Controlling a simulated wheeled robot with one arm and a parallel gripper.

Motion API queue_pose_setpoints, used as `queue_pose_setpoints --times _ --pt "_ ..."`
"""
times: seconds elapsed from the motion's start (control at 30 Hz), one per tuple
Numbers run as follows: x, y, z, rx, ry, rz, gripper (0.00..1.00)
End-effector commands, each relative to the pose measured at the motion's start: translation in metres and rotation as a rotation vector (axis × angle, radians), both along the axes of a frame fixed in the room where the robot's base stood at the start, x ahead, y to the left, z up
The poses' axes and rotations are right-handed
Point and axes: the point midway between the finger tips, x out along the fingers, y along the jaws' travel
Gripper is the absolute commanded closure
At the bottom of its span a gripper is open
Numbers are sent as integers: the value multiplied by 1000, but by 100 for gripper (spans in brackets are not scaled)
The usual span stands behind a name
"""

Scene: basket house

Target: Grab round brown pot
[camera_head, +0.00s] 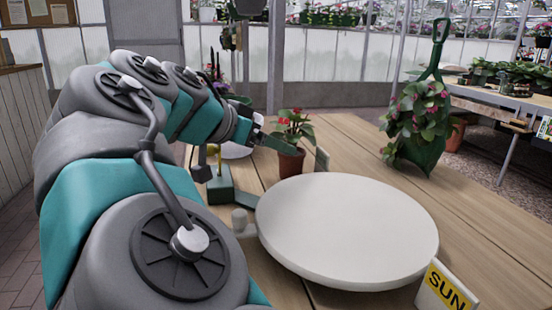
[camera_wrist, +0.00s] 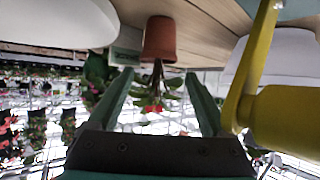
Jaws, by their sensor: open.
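The round brown pot (camera_head: 289,163) stands upright on the wooden table, behind the white round disc, and holds a leafy plant with red flowers (camera_head: 291,125). In the wrist view, which is upside down, the pot (camera_wrist: 159,40) is in the upper middle, with its plant hanging below it in the picture. My gripper (camera_wrist: 157,80) is open, with its two green fingers on either side of the plant in the picture. The pot lies beyond the fingertips, and nothing is held. In the head view, my gripper (camera_head: 270,141) is just left of the plant, its fingertips partly hidden.
A large white disc (camera_head: 345,230) fills the table's front. A SUN sign (camera_head: 440,288) stands at its right edge. A green planter (camera_head: 418,145) with pink flowers stands at right. A dark green object with a yellow post (camera_head: 219,183) is left of the pot. A yellow object (camera_wrist: 285,115) is close in the wrist view.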

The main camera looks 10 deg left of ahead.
Motion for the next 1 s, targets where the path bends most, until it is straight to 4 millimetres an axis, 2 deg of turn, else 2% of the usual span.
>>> queue_pose_setpoints --times 0.37,0.63,0.9,1.0 --pt "24 -15 -15 0 2 0 17" --pt "52 -29 -35 -1 4 -1 17" --pt "57 -31 -38 -1 3 1 17" --pt "57 -32 -38 -2 2 1 27"
